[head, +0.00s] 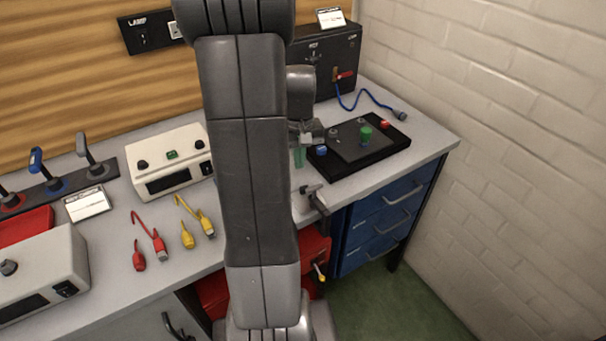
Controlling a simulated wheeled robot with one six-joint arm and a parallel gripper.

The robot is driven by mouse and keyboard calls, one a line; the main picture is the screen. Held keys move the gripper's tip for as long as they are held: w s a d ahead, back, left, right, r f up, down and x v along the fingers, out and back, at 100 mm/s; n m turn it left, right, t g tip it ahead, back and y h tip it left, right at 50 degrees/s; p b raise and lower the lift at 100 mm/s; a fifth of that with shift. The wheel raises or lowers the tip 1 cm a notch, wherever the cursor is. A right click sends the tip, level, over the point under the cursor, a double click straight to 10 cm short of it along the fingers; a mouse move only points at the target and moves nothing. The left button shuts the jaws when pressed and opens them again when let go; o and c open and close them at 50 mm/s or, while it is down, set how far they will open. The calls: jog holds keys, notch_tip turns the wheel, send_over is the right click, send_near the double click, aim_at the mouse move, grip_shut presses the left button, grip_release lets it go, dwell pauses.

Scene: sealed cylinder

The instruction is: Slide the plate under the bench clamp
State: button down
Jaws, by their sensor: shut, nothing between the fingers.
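A dark flat plate (349,145) with a green knob (366,135) lies on a black base (335,168) on the right part of the bench. A blue block and a red block sit at the base's edges. The bench clamp seems to be the small dark metal piece (319,203) at the bench's front edge, left of and nearer than the base; my arm hides part of that area. My gripper (305,138) shows partly from behind my arm, just left of the black base. It is shut and empty. A small green thing shows below it; I cannot tell what it is.
A black box (325,62) with a blue cable (362,94) stands at the back right. A brick wall (510,120) bounds the right. Left of my arm are a cream meter (172,163), red and yellow leads, and levers. Blue drawers (385,222) are below the bench.

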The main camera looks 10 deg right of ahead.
aim_at(305, 186)
notch_tip(305, 186, down, 2)
jog(key=shift+s+f, duration=0.1)
jog(key=shift+s, duration=0.05)
jog(key=shift+s+f, duration=0.2)
jog(key=shift+s, duration=0.1)
jog(key=shift+s+d+p, duration=0.1)
jog(key=shift+s+p, duration=0.35)
jog(key=shift+s, duration=1.15)
jog(key=shift+s, duration=1.2)
jog(key=shift+w, duration=0.1)
jog(key=shift+w, duration=0.1)
